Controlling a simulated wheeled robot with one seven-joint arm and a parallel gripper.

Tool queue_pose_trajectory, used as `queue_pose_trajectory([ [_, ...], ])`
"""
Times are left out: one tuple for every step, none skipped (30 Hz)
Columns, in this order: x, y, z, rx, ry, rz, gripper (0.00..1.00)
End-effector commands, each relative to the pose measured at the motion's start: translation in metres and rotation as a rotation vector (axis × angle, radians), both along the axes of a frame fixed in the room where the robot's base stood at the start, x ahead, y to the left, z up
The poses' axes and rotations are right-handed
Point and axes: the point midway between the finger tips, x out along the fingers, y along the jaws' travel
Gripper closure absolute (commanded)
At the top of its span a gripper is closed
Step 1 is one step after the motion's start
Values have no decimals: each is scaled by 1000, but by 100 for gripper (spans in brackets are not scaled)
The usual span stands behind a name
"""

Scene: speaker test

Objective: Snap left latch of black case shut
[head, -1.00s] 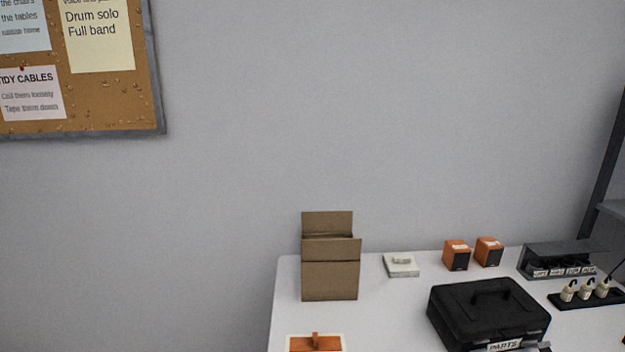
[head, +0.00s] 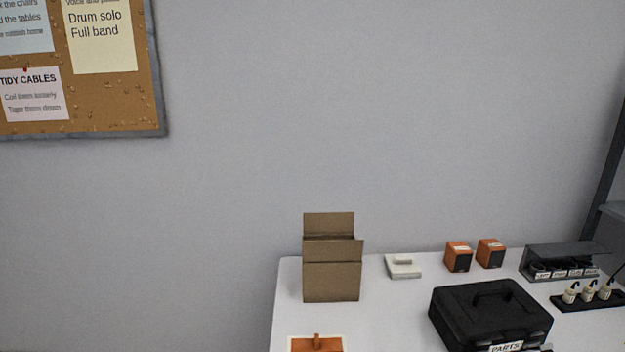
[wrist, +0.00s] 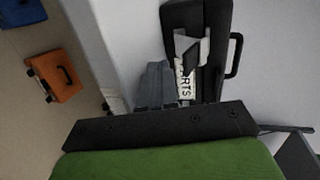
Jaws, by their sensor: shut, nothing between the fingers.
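The black case (head: 490,316) lies closed on the white table, with a handle on its lid and a white PARTS label (head: 506,347) on its front. The case also shows at the top of the wrist view (wrist: 215,20), turned sideways, with its label (wrist: 186,84). A light grey piece (wrist: 188,50), apparently a latch standing out from the case, partly covers the label. My gripper (wrist: 157,68) has its grey fingers together and empty, close beside the label in the picture. Whether they touch the case cannot be told. The head view cuts off the case's lower front.
On the white table (head: 400,320) stand a cardboard box (head: 332,280), a pale block (head: 403,267), two orange speakers (head: 458,257), a grey holder (head: 565,260) and a power strip (head: 588,300). An orange box (wrist: 54,75) shows in the wrist view. Table between cardboard box and case is clear.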

Motion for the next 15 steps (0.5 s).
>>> queue_pose_trajectory([
  [0, 0, 0, 0, 0, 0, 100],
  [0, 0, 0, 0, 0, 0, 100],
  [0, 0, 0, 0, 0, 0, 100],
  [0, 0, 0, 0, 0, 0, 100],
  [0, 0, 0, 0, 0, 0, 100],
  [0, 0, 0, 0, 0, 0, 100],
  [0, 0, 0, 0, 0, 0, 100],
  [0, 0, 0, 0, 0, 0, 100],
  [1, 0, 0, 0, 0, 0, 100],
  [1, 0, 1, 0, 0, 0, 100],
  [2, 0, 1, 0, 0, 0, 100],
  [2, 0, 1, 0, 0, 0, 100],
  [3, 0, 1, 0, 0, 0, 100],
  [4, 0, 2, 0, 0, 0, 100],
  [4, 0, 2, 0, 0, 0, 100],
])
